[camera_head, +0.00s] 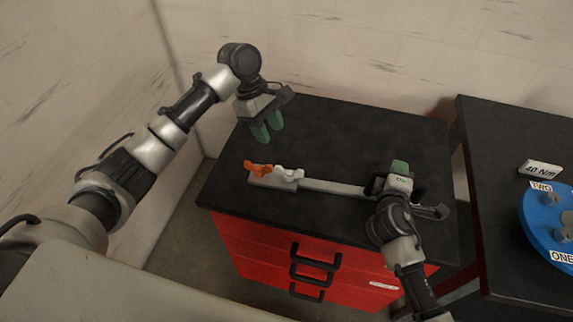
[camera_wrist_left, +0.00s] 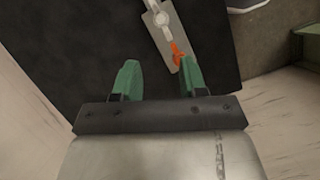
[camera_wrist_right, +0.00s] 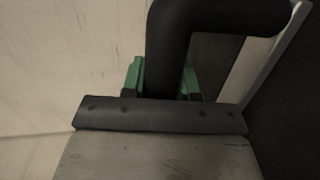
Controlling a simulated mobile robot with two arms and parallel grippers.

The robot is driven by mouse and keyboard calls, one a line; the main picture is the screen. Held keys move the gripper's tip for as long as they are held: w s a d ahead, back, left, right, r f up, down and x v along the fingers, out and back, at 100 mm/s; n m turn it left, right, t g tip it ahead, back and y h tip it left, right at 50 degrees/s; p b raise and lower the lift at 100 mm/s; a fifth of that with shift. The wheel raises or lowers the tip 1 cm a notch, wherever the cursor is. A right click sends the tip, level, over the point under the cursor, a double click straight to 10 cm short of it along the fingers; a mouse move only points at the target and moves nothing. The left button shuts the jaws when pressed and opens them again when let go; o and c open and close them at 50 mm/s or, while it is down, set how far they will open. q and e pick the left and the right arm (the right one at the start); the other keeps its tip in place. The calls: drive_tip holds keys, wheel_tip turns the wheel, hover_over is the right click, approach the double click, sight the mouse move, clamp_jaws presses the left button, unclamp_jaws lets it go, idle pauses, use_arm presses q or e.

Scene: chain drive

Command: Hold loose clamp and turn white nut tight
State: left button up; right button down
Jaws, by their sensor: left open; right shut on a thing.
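A grey bar (camera_head: 335,187) lies on the black top of a red cabinet. At its left end sit an orange wing-shaped piece (camera_head: 258,170) and a white nut (camera_head: 290,174). In the left wrist view the orange piece (camera_wrist_left: 177,53) and the white nut (camera_wrist_left: 161,18) are on the bar's end plate. My left gripper (camera_head: 266,129) is open and empty above the cabinet, behind the orange piece. My right gripper (camera_head: 399,172) is shut on a thick black bent part, apparently the loose clamp (camera_wrist_right: 170,45), at the bar's right end. My gripper hides much of it.
The red cabinet's black top (camera_head: 340,135) is clear behind the bar. To the right, a second black table (camera_head: 490,150) carries a "40 Nm" block (camera_head: 540,170) and a blue disc (camera_head: 540,228) with labelled knobs. A gap separates the two. Walls stand behind and to the left.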

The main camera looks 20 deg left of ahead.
sight(289, 173)
use_arm(q)
drive_tip(key=x, duration=1.1)
drive_tip(key=shift+s+d+f, duration=0.2)
drive_tip(key=shift+d, duration=0.2)
